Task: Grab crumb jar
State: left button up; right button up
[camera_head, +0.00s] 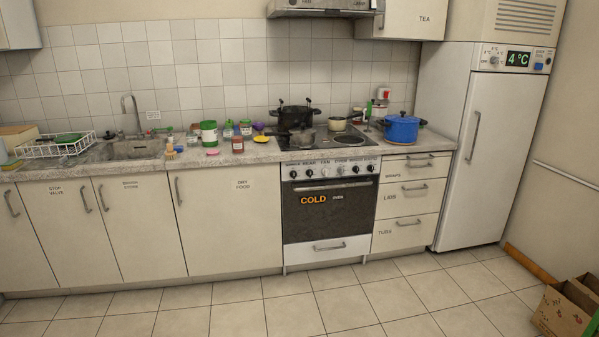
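Several small jars and containers stand on the counter between the sink and the stove. The largest is a green jar with a white band (209,133). A small jar with a red-brown body (238,145) stands in front and to its right. Small green-topped jars (228,129) stand behind them. The labels are too small to read, so I cannot tell which one is the crumb jar. Neither of my grippers is in view.
The stove (331,200) carries dark pots (294,115) and a pan. A blue pot (401,129) stands on the right counter. A sink (135,149) and dish rack (58,147) are at left. A cardboard box (563,312) stands at lower right. The tiled floor is clear in front.

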aim_at(238, 142)
jog(key=i, duration=1.7)
